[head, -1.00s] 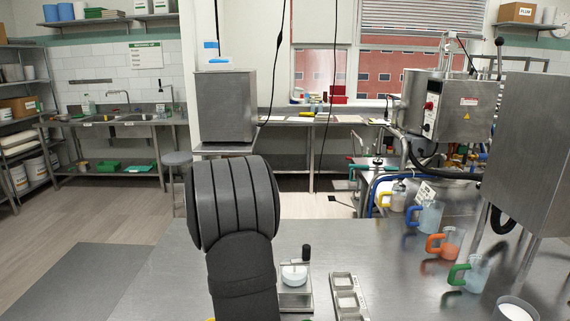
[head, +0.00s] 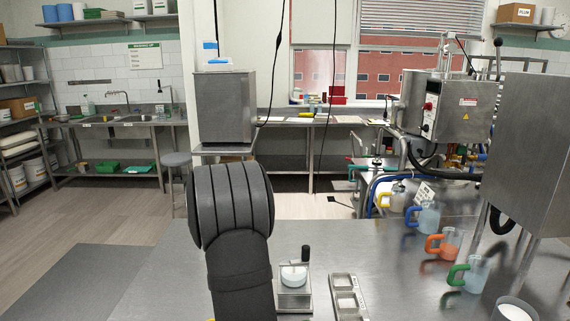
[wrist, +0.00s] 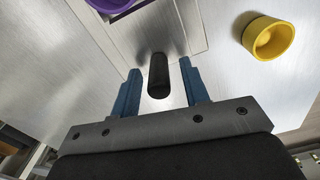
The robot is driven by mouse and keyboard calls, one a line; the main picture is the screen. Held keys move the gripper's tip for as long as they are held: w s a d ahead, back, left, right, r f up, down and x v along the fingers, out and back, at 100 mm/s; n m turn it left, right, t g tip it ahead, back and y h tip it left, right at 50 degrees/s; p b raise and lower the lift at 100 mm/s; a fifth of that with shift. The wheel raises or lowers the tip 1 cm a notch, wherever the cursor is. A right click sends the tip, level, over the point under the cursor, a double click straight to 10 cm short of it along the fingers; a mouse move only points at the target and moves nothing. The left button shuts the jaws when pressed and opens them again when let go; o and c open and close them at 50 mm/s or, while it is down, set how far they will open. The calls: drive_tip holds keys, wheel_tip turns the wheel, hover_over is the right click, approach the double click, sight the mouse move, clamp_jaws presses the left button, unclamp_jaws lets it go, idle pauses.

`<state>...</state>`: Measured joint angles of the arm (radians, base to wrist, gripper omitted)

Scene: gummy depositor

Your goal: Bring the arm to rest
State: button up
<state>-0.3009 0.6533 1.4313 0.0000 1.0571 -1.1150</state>
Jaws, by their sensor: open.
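My gripper (wrist: 160,68) shows in the wrist view with two blue fingers spread apart. A black rounded post (wrist: 158,77) stands in the gap between them, with space on both sides, and neither finger visibly touches it. In the head view my dark arm rises in front of the steel table (head: 400,280), and my gripper is hidden there.
A small steel device (head: 294,283) with a white dish and black handle stands right of my arm, beside a metal tray (head: 346,298). Coloured-handled jugs (head: 450,244) line the right. The wrist view shows a yellow cup (wrist: 268,37) and part of a purple one (wrist: 110,4).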

wheel_tip(320, 180, up, 17)
wheel_tip(320, 180, down, 17)
drive_tip(key=shift+r, duration=0.1)
drive_tip(key=d, duration=0.3)
drive_tip(key=shift+d+f, duration=0.1)
drive_tip(key=shift+f, duration=0.3)
drive_tip(key=shift+d, duration=0.35)
drive_tip(key=o, duration=0.9)
drive_tip(key=shift+r, duration=0.1)
drive_tip(key=o, duration=0.4)
drive_tip(key=r, duration=0.1)
drive_tip(key=d+r, duration=0.1)
drive_tip(key=r, duration=0.1)
drive_tip(key=w+r, duration=0.1)
drive_tip(key=r, duration=0.1)
drive_tip(key=shift+d+r, duration=0.2)
drive_tip(key=shift+d, duration=0.1)
drive_tip(key=s+d+r+n, duration=0.15)
drive_tip(key=d+r, duration=0.25)
drive_tip(key=r, duration=0.8)
wheel_tip(320, 180, down, 10)
drive_tip(key=shift+w+a+r, duration=0.15)
drive_tip(key=shift+r, duration=0.05)
drive_tip(key=shift+r, duration=0.1)
